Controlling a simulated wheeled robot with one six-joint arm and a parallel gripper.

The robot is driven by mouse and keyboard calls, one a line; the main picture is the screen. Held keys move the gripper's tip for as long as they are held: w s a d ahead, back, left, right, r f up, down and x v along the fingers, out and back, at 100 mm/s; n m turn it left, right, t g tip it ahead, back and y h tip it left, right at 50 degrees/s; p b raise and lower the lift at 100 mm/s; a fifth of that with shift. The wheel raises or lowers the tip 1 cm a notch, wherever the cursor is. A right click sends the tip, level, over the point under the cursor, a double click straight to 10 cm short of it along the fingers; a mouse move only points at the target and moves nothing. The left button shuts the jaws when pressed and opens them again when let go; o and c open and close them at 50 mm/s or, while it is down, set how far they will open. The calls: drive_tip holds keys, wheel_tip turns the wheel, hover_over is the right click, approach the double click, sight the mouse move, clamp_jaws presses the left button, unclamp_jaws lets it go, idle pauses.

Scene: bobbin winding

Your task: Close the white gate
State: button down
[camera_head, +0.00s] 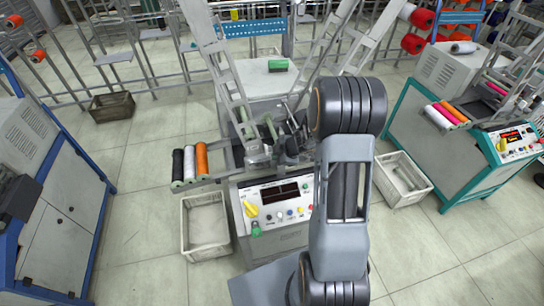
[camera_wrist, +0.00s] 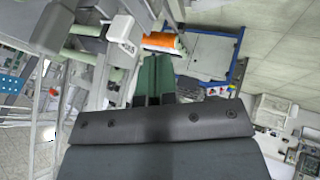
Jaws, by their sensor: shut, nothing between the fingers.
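A pale ladder-like frame (camera_head: 232,85) rises from the middle winding machine (camera_head: 272,205) in the head view, with a light block (camera_head: 257,156) at its foot. This is probably the white gate, but I cannot tell for sure or judge how far it stands open. In the wrist view a white block (camera_wrist: 119,28) on a pale arm is up and left of my gripper (camera_wrist: 157,62). My gripper's green fingers are together and empty, below an orange bobbin (camera_wrist: 165,43) in the picture. In the head view my arm hides part of the machine, and the fingertips are unclear.
Black, white and orange bobbins (camera_head: 190,163) lie on a rack at the machine's left. Pale crates stand on the floor at left (camera_head: 206,226) and right (camera_head: 403,180). A blue-framed machine (camera_head: 50,200) and a teal-framed machine (camera_head: 460,125) flank it.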

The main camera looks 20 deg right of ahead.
drive_tip(key=shift+p+v, duration=0.45)
drive_tip(key=shift+v, duration=2.3)
drive_tip(key=shift+d+f, duration=0.15)
drive_tip(key=d+r+m+h, duration=0.1)
drive_tip(key=d+m+h, duration=0.5)
drive_tip(key=d, duration=0.2)
drive_tip(key=s+r+m+g+h, duration=0.1)
drive_tip(key=s+r+m+h, duration=0.2)
drive_tip(key=s+r+m, duration=0.25)
drive_tip(key=s+a+r+m+y, duration=0.2)
drive_tip(key=s+a+r, duration=0.3)
drive_tip(key=a, duration=0.4)
drive_tip(key=s+a+r+m+y, duration=0.2)
drive_tip(key=s+a+r, duration=0.4)
drive_tip(key=a, duration=0.3)
drive_tip(key=shift+s+r+y, duration=0.2)
drive_tip(key=shift+s+y, duration=0.3)
drive_tip(key=shift+s, duration=0.25)
